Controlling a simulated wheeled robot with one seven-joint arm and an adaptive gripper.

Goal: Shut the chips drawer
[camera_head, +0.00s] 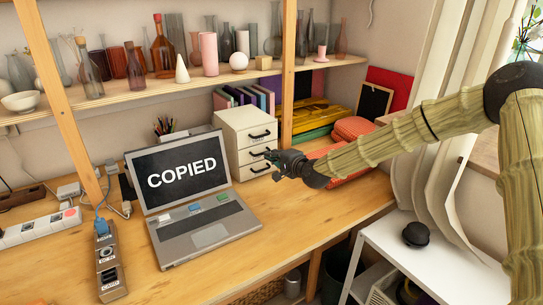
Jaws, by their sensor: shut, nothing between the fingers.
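A small white cabinet (231,126) with three stacked drawers and black handles stands at the back of the wooden desk, right of the laptop. Small labels on the drawer fronts are too small to read, so I cannot tell which is the chips drawer. The drawer fronts look nearly flush; I cannot tell whether one stands slightly out. My gripper (270,157) is dark, shut and empty, in front of the cabinet's lower right side. It overlaps the right end of the middle and lower drawers in the picture. I cannot tell whether it touches them.
An open laptop (205,236) reading "COPIED" sits left of the cabinet. Red patterned boxes (352,128) lie behind my arm. A shelf (130,88) of bottles and vases runs above, with wooden posts (288,75). Bare desk (300,222) lies in front of the cabinet.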

